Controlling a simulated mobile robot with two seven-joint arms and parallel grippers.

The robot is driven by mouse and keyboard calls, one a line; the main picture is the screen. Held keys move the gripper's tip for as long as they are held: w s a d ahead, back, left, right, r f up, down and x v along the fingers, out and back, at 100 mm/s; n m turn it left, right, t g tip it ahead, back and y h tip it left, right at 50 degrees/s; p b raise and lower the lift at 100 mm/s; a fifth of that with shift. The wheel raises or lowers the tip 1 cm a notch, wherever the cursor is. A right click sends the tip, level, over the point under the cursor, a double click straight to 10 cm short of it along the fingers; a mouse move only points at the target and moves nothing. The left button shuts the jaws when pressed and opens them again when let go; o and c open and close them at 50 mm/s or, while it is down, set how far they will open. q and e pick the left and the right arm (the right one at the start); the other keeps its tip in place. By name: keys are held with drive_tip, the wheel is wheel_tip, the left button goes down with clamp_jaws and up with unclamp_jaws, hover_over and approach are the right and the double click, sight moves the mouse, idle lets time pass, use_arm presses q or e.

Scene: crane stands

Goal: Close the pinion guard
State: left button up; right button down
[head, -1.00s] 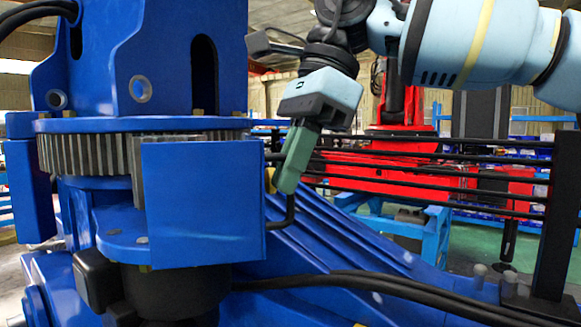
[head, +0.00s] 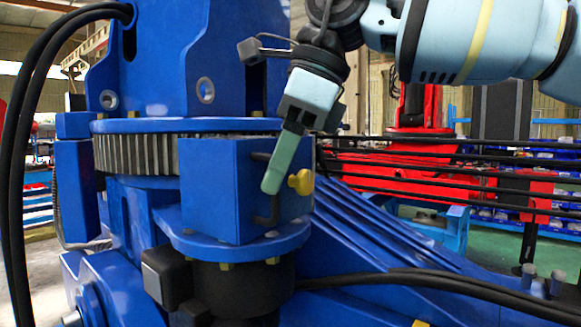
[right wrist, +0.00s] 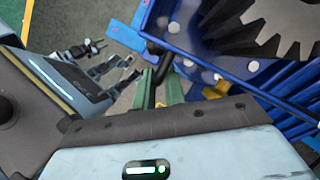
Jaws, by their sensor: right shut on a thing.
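The pinion guard (head: 209,192) is a blue box-shaped cover on the crane column, in front of the toothed ring. In the head view its front and right side face me. My right gripper (head: 270,186) is at that right side, shut on the guard's dark bar handle (head: 270,217), partly hidden by the fingers. In the right wrist view the green fingers (right wrist: 160,92) close around the dark handle (right wrist: 156,56). A yellow knob (head: 301,182) sits just right of the fingers. My left gripper is not in view.
The toothed ring (head: 130,154) runs behind the guard; a gear (right wrist: 285,25) shows in the right wrist view. A blue bracket plate (head: 240,240) lies under the guard. Black hoses (head: 400,281) cross below on the right. A red machine (head: 400,160) stands behind.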

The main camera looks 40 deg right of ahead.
drive_tip(key=shift+w+a+m+t, duration=0.3)
drive_tip(key=shift+w+a+m, duration=0.15)
drive_tip(key=shift+m, duration=0.15)
drive_tip(key=c, duration=1.8)
unclamp_jaws()
drive_tip(key=shift+o, duration=1.4)
drive_tip(key=shift+w+a, duration=0.1)
drive_tip(key=shift+a, duration=0.15)
drive_tip(key=shift+d, duration=0.1)
drive_tip(key=shift+r, duration=0.1)
